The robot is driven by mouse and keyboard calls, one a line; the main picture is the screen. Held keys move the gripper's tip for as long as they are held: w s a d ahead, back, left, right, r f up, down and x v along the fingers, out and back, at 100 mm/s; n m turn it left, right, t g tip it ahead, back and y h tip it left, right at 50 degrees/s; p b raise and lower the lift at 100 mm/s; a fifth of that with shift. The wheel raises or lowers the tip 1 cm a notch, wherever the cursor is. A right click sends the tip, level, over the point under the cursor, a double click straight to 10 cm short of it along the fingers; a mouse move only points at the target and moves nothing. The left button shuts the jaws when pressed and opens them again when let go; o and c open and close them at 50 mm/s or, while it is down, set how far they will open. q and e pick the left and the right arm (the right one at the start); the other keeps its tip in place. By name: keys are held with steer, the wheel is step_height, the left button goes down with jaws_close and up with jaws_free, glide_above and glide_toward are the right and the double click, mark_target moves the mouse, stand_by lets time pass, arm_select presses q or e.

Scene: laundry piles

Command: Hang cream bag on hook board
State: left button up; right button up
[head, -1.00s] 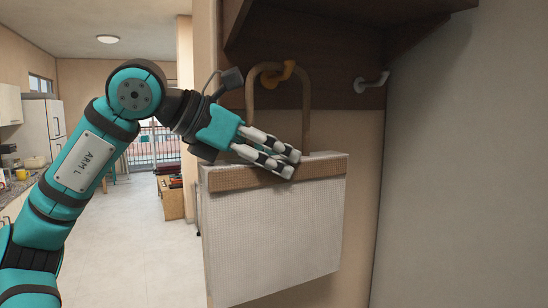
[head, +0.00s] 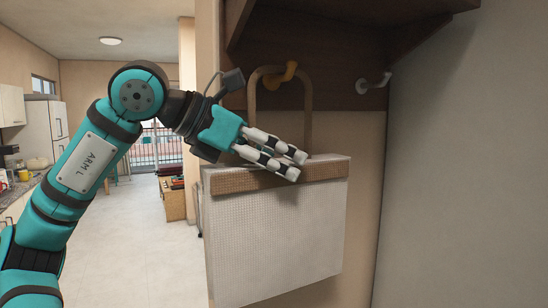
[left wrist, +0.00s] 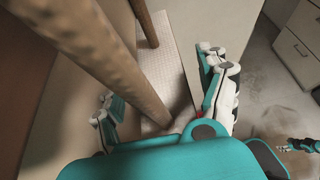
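The cream bag (head: 275,235) hangs upright against the wall, with a woven brown top band and a stiff brown handle (head: 308,120). The handle's arch reaches the orange hook (head: 280,77) on the dark hook board (head: 325,88); I cannot tell how fully the hook bears it. My left gripper (head: 300,165) is at the bag's top edge. In the left wrist view its fingers (left wrist: 165,102) are spread on both sides of one handle leg (left wrist: 120,75), not closed on it. The bag (left wrist: 172,62) lies beyond. My right gripper (left wrist: 301,146) shows small at lower right, its opening unclear.
A grey hook (head: 373,83) to the right is empty. A dark shelf (head: 340,22) juts out above the hooks, and a grey wall (head: 465,170) stands at right. Open floor (head: 150,245) lies to the left, with a kitchen counter beyond.

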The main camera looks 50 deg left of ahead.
arm_select(q)
steer(key=v, duration=1.2)
arm_select(e)
steer(key=shift+d, duration=0.15)
